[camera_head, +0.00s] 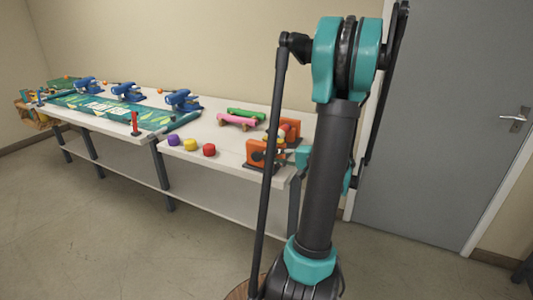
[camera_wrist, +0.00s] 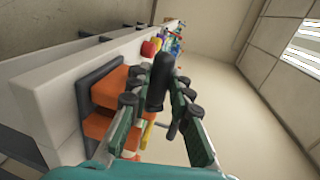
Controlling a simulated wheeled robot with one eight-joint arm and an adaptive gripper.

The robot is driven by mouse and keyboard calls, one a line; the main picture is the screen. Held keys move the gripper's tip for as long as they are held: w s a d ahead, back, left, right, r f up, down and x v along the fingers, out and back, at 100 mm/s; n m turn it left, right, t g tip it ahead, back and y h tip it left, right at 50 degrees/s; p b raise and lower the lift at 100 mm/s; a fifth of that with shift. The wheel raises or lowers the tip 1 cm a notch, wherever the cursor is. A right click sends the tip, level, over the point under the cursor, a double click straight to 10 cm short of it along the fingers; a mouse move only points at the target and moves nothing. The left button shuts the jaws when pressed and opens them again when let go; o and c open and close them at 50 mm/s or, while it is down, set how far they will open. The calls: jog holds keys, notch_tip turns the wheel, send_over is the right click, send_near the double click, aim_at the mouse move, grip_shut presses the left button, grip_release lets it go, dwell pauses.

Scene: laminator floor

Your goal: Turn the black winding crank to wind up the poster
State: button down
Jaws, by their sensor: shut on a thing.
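The black handle of the winding crank (camera_wrist: 161,78) stands between my gripper's fingers in the wrist view. My gripper (camera_wrist: 158,100) is shut on this handle, with one green-and-black finger on either side. Beside it are the orange blocks of the winder (camera_wrist: 112,92) on a dark base. The orange winder also shows in the head view (camera_head: 262,153) at the table's near right end, partly behind my arm. The teal poster (camera_head: 95,106) lies flat on the left part of the table. The crank's link to the winder is hidden by my fingers, and my fingertips are hidden in the head view.
The long white table (camera_head: 205,132) runs along the wall. Purple (camera_head: 174,140), yellow (camera_head: 190,144) and red (camera_head: 209,150) round items sit near its front edge. Pink (camera_head: 237,120) and green (camera_head: 246,113) skateboard-like items lie behind. Blue devices (camera_head: 183,99) line the poster's back. The floor in front is clear.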

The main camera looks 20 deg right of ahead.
jog(key=shift+s+f, duration=0.2)
jog(key=shift+f, duration=0.6)
jog(key=c, duration=1.4)
grip_release()
jog(key=shift+f, duration=0.1)
jog(key=shift+d, duration=0.1)
jog(key=v, duration=1.2)
